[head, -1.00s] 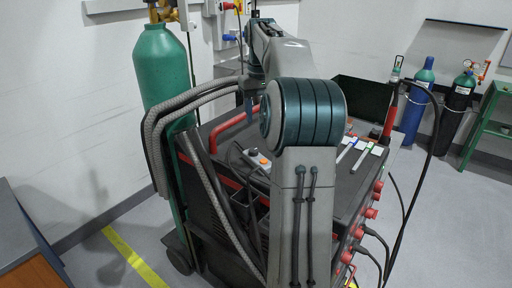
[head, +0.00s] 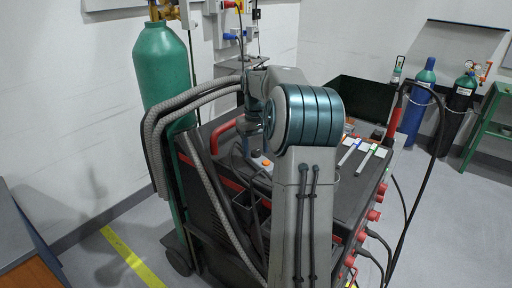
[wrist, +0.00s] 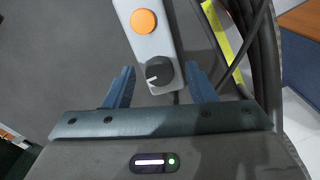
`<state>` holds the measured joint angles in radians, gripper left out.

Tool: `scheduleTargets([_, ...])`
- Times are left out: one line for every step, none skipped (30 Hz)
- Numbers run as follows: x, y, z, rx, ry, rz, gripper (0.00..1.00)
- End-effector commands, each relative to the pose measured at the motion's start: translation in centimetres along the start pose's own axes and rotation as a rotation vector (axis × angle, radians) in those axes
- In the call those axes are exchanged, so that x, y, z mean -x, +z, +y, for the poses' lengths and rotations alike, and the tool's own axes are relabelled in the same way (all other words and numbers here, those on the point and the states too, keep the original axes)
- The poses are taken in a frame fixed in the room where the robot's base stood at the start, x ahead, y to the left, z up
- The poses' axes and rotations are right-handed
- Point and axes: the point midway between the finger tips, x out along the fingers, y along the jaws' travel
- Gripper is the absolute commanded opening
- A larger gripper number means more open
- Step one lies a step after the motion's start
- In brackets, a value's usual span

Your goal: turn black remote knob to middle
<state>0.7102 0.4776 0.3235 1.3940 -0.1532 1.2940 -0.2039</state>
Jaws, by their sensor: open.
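The black remote knob (wrist: 159,71) sits on the end of a light grey remote box (wrist: 146,40) in the wrist view, with a pale pointer mark on its top. An orange button (wrist: 143,21) is on the same box above the knob. My gripper (wrist: 161,82) is open, its blue fingers on either side of the knob end of the box, apart from it. In the head view the orange button (head: 266,162) and part of the remote show on top of the machine. The knob and my fingertips are hidden there by my arm.
The dark welding machine cart (head: 345,205) carries a red handle (head: 222,132) and several pens and white tags. A green gas cylinder (head: 163,75) and grey hoses (head: 165,110) stand at its left. A cable (wrist: 258,25) runs at the right of the wrist view.

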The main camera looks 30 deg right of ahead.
Motion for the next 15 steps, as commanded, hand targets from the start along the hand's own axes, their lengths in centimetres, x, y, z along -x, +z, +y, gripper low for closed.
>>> scheduleTargets([-0.02, 0.00, -0.01, 0.000, 0.000, 0.000, 0.42])
scheduleTargets([-0.03, 0.00, 0.00, 0.000, -0.001, 0.000, 0.33])
scheduleTargets([-0.02, 0.01, 0.00, 0.000, -0.001, 0.000, 0.22])
scheduleTargets([-0.02, 0.01, -0.01, 0.000, -0.001, 0.000, 0.14])
scheduleTargets([-0.02, 0.01, -0.01, 0.000, -0.001, -0.001, 0.06])
scheduleTargets([-0.02, 0.01, -0.01, 0.000, -0.001, -0.001, 0.05])
scheduleTargets([-0.02, 0.01, -0.01, 0.000, -0.001, -0.001, 0.05])
scheduleTargets([-0.01, 0.01, -0.01, 0.000, -0.001, -0.001, 0.05])
scheduleTargets([0.01, 0.01, -0.02, -0.004, -0.001, -0.001, 0.05])
scheduleTargets([0.05, 0.00, -0.04, -0.011, -0.001, -0.001, 0.05])
scheduleTargets([0.09, -0.01, -0.07, -0.023, -0.001, -0.001, 0.05])
scheduleTargets([0.13, -0.01, -0.06, -0.045, -0.001, -0.001, 0.05])
scheduleTargets([0.15, -0.03, -0.08, -0.063, 0.000, -0.001, 0.05])
scheduleTargets([0.16, -0.04, -0.10, -0.083, 0.000, -0.001, 0.05])
scheduleTargets([0.15, -0.02, -0.06, -0.109, 0.000, -0.001, 0.05])
